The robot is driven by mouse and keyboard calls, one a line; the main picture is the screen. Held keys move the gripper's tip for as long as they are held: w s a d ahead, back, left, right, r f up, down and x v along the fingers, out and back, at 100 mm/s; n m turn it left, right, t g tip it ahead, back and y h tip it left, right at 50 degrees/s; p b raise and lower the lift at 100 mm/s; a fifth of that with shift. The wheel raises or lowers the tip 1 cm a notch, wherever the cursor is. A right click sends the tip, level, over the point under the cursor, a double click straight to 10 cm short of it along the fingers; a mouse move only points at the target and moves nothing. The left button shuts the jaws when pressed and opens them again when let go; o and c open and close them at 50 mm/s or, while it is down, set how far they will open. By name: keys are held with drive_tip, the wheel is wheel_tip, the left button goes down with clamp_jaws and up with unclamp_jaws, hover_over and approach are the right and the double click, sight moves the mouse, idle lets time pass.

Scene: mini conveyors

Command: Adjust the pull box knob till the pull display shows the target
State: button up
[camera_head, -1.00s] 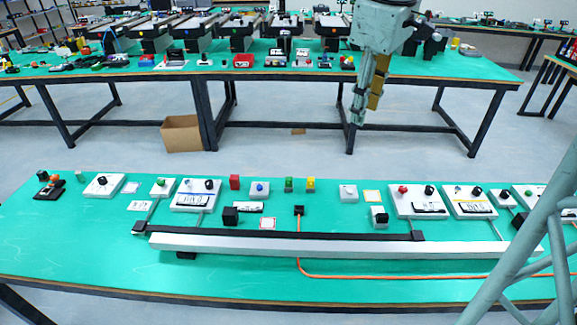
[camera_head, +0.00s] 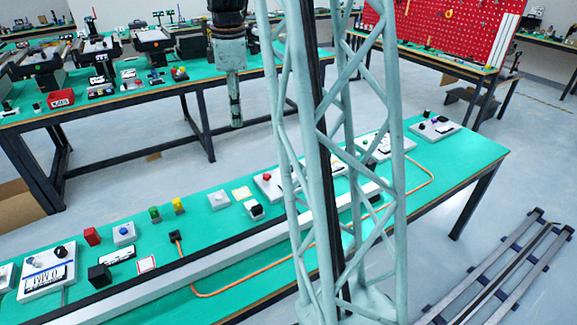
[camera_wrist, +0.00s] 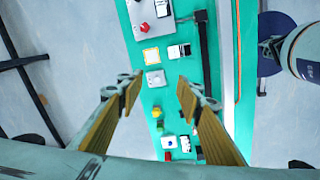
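Several white boxes with knobs and displays stand on the near green table. One box with a black knob (camera_head: 60,252) and a display (camera_head: 47,278) is at the far left in the head view. A box with a red knob (camera_head: 266,177) is partly hidden behind my column. Two more boxes are farther right, one of them a white box (camera_head: 434,129) at the far end. I cannot read the labels, so which is the pull box is unclear. My gripper (camera_head: 236,122) hangs above and beyond this table. In the wrist view my gripper (camera_wrist: 158,98) is open and empty, above the table.
A long pale rail (camera_head: 215,258) runs along the near table, with an orange cable (camera_head: 215,294) beside it. Green and yellow buttons (camera_head: 178,205) stand behind. A second green table (camera_head: 110,100) with mini conveyors is at the back.

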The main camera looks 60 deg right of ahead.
drive_tip(key=s+d+f+n, duration=0.1)
drive_tip(key=d+f+n, duration=0.1)
drive_tip(key=d+f, duration=0.8)
drive_tip(key=s+d+f+n+g+b, duration=0.1)
drive_tip(key=d+f+n, duration=0.1)
drive_tip(key=d+f, duration=0.8)
drive_tip(key=d, duration=0.4)
drive_tip(key=shift+s+d+y, duration=0.3)
drive_tip(key=shift+s, duration=0.05)
drive_tip(key=shift+f, duration=0.2)
drive_tip(key=shift+f+b, duration=1.55)
drive_tip(key=shift+f, duration=5.25)
drive_tip(key=shift+c, duration=0.3)
drive_tip(key=c, duration=0.8)
